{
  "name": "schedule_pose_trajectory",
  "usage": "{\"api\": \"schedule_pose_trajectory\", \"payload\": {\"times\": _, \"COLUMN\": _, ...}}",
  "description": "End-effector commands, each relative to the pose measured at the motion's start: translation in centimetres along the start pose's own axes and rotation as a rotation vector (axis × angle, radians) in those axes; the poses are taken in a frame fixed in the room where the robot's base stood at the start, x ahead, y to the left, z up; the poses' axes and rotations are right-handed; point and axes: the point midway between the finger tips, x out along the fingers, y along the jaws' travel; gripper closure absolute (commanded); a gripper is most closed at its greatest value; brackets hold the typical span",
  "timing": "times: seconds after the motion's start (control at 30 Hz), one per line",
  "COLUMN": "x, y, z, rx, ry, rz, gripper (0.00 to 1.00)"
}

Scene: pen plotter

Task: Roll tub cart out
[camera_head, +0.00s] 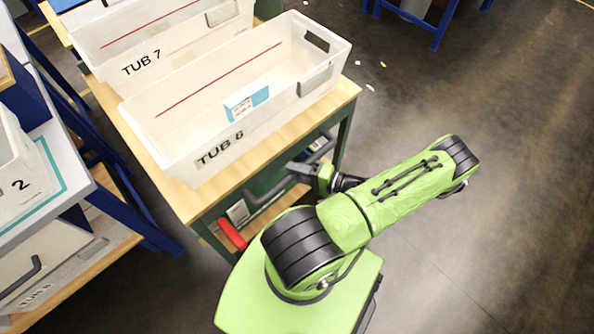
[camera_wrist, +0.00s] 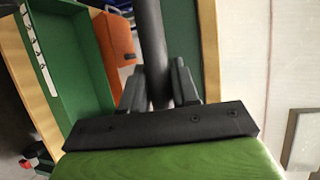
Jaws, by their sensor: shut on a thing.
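The tub cart (camera_head: 343,100) has a wooden top and dark green legs. A white tub labelled TUB 6 (camera_head: 180,140) stands on its near part, with TUB 7 (camera_head: 180,48) behind it. A dark grey handle bar (camera_head: 268,197) runs along the cart's near end, below the top. My gripper (camera_head: 314,176) is at this bar. In the wrist view the bar (camera_wrist: 150,28) passes between the two dark fingers of my gripper (camera_wrist: 160,88), which are shut on it. My arm hides part of the cart's lower near side.
A blue-framed rack (camera_head: 115,195) with more tubs stands close on the cart's left. A red part (camera_head: 231,234) shows low at the cart's near end. Another blue frame (camera_head: 437,30) stands at the back. The floor (camera_head: 500,130) at right is clear apart from small scraps.

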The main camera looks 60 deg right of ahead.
Motion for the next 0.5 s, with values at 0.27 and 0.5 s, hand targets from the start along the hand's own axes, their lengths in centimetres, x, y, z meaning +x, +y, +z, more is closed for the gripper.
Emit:
{"api": "schedule_pose_trajectory", "payload": {"times": 0.27, "x": -0.01, "y": 0.07, "z": 0.00, "rx": 0.000, "ry": 0.000, "rz": 0.002, "gripper": 1.00}}
{"api": "schedule_pose_trajectory", "payload": {"times": 0.5, "x": -0.01, "y": 0.05, "z": -0.01, "rx": 0.000, "ry": 0.000, "rz": 0.002, "gripper": 0.50}}
